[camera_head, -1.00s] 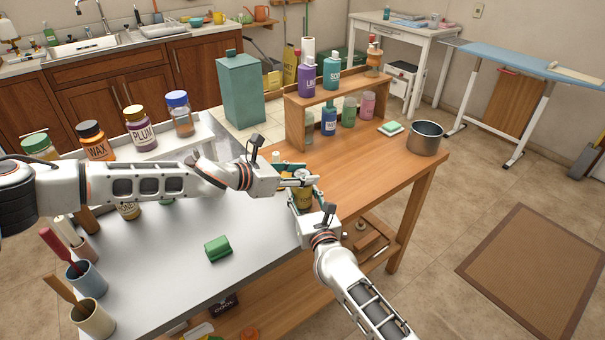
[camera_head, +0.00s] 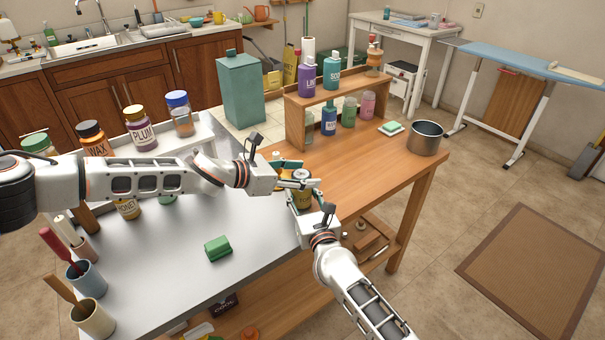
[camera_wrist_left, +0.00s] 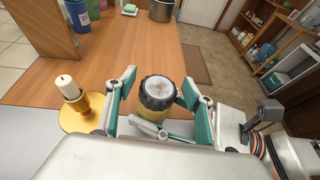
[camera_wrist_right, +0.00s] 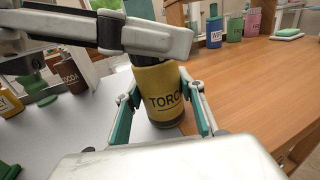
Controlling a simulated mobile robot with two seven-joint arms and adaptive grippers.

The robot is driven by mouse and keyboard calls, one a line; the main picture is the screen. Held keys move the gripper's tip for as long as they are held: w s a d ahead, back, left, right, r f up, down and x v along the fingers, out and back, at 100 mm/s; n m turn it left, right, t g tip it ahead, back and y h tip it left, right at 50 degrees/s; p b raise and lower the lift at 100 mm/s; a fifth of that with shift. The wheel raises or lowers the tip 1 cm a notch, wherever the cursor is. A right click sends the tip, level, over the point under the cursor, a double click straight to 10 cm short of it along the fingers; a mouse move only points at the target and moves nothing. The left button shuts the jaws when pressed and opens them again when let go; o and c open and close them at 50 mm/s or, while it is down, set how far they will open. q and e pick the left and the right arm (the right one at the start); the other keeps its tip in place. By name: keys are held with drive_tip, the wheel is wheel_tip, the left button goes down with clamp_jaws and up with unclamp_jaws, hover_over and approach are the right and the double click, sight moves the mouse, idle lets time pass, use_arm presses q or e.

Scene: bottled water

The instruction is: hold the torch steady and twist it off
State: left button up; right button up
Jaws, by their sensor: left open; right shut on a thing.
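The torch (camera_wrist_right: 165,97) is a yellow cylinder whose lettering is partly readable, with a dark ribbed head and round pale lens (camera_wrist_left: 158,87). It stands upright near where the grey worktop meets the wood, and shows partly in the head view (camera_head: 304,199). My right gripper (camera_wrist_right: 160,90) is shut on its yellow body from the near side. My left gripper (camera_head: 299,181) is open at the torch's top. In the left wrist view its fingers (camera_wrist_left: 157,84) stand on either side of the head, with a visible gap at least on the left.
A gold candlestick with a white candle (camera_wrist_left: 67,87) stands close beside the left gripper. A green block (camera_head: 217,248) lies on the grey worktop. A wooden shelf with bottles (camera_head: 330,92) and a metal pot (camera_head: 426,138) are further back. The wood right of the torch is clear.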

use_arm(q)
drive_tip(key=v, duration=1.1)
drive_tip(key=shift+s+a, duration=0.2)
drive_tip(key=shift+a, duration=0.15)
drive_tip(key=shift+r, duration=0.15)
use_arm(e)
drive_tip(key=o, duration=1.1)
drive_tip(key=shift+s+d, duration=0.1)
